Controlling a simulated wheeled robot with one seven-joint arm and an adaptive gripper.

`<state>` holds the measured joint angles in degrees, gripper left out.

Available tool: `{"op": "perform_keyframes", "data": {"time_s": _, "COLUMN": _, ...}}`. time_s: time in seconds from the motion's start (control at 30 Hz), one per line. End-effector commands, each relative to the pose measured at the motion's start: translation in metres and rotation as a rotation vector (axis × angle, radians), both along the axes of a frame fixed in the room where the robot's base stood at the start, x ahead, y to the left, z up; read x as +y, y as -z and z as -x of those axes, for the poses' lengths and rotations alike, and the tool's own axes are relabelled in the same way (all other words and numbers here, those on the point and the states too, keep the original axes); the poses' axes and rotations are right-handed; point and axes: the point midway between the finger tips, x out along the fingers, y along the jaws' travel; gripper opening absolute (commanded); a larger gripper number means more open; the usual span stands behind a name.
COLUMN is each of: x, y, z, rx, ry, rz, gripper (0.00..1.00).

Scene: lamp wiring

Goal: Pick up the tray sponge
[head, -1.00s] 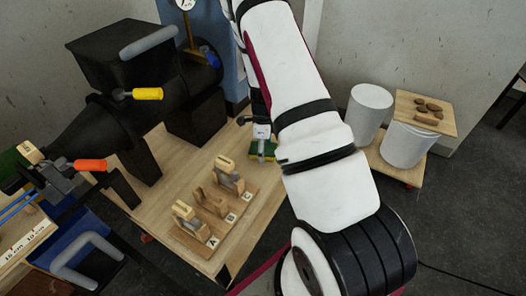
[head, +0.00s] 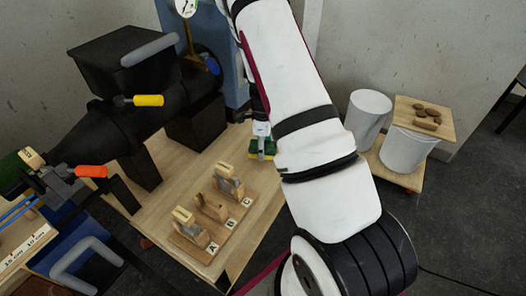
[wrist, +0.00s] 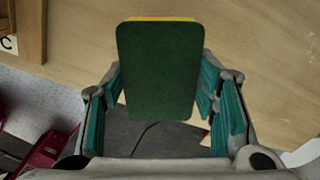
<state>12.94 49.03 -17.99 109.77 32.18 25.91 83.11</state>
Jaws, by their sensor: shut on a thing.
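The tray sponge (wrist: 159,72) is green with a yellow layer showing along its far edge. In the wrist view it sits between the two teal-padded fingers of my gripper (wrist: 160,105), which is shut on it. In the head view the sponge (head: 255,154) is a small green and yellow patch just below my gripper (head: 261,143), by the far right part of the wooden table. My arm partly hides that area. I cannot tell whether the sponge touches the tabletop.
A wooden board (head: 229,232) with several upright wooden holders marked by letters stands left of the gripper. A black machine (head: 110,125) with yellow and orange handles is farther left. White cylinders (head: 370,115) stand right of my arm. Bare tabletop (head: 192,172) lies behind the board.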

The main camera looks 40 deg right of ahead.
Motion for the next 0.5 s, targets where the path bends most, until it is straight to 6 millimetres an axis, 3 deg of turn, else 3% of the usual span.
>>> {"op": "perform_keyframes", "data": {"time_s": 0.5, "x": 0.035, "y": -0.009, "z": 0.122, "rx": 0.004, "ry": 0.007, "rz": -0.004, "gripper": 0.41}}
